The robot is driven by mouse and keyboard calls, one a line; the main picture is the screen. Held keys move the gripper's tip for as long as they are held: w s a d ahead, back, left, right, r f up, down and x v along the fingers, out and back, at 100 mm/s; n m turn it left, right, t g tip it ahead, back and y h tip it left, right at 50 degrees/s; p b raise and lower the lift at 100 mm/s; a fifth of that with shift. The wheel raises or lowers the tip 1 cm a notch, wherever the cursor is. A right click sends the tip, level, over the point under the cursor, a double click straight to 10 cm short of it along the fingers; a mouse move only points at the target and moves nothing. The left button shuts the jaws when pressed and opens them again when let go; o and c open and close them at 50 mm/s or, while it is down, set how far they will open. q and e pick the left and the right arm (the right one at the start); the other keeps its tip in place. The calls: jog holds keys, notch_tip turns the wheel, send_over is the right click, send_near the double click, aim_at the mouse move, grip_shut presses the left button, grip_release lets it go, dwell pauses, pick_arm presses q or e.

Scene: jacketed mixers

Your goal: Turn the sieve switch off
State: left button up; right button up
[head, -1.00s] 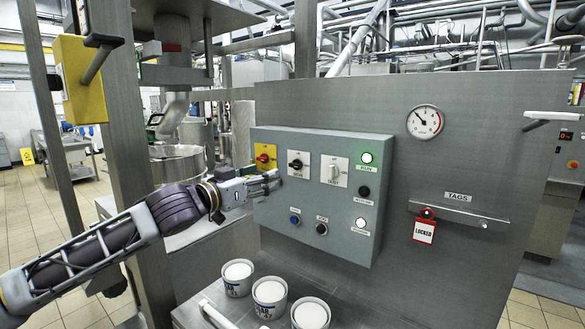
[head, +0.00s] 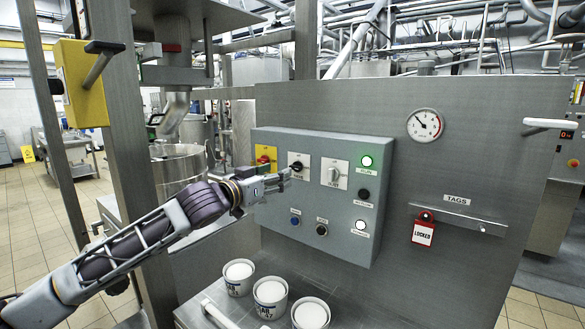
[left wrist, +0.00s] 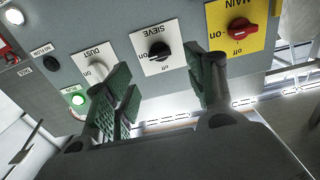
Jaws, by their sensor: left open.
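The sieve switch is a black knob (head: 297,166) on a white plate on the grey control box. In the left wrist view the knob (left wrist: 158,51) shows upside down under the word SIEVE, its handle lying roughly along the line towards the "on" mark. My left gripper (head: 279,182) is just below and left of the knob in the head view. In the left wrist view its green-padded fingers (left wrist: 163,84) are spread apart, with the knob in the gap beyond them and nothing held. The fingers look clear of the knob. My right gripper is not in view.
The red MAIN switch (left wrist: 241,27) on its yellow plate and the white DUST switch (head: 334,174) flank the sieve switch. A green lamp (head: 367,161) is lit. Buttons (head: 322,230) sit lower on the box (head: 345,245). White-topped tubs (head: 270,291) stand below.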

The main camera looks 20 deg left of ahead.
aim_at(294, 169)
pick_arm(q)
jog(key=shift+p+x, duration=0.4)
jog(key=shift+x, duration=1.15)
jog(key=shift+p+x, duration=0.35)
jog(key=shift+x, duration=0.9)
jog(key=shift+p+x, duration=0.3)
jog(key=shift+x, duration=0.95)
jog(key=shift+w+d, duration=0.1)
jog(key=shift+w, duration=0.1)
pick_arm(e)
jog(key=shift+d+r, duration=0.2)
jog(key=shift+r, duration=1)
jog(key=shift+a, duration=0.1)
pick_arm(q)
jog(key=c, duration=0.9)
jog(key=shift+c, duration=0.6)
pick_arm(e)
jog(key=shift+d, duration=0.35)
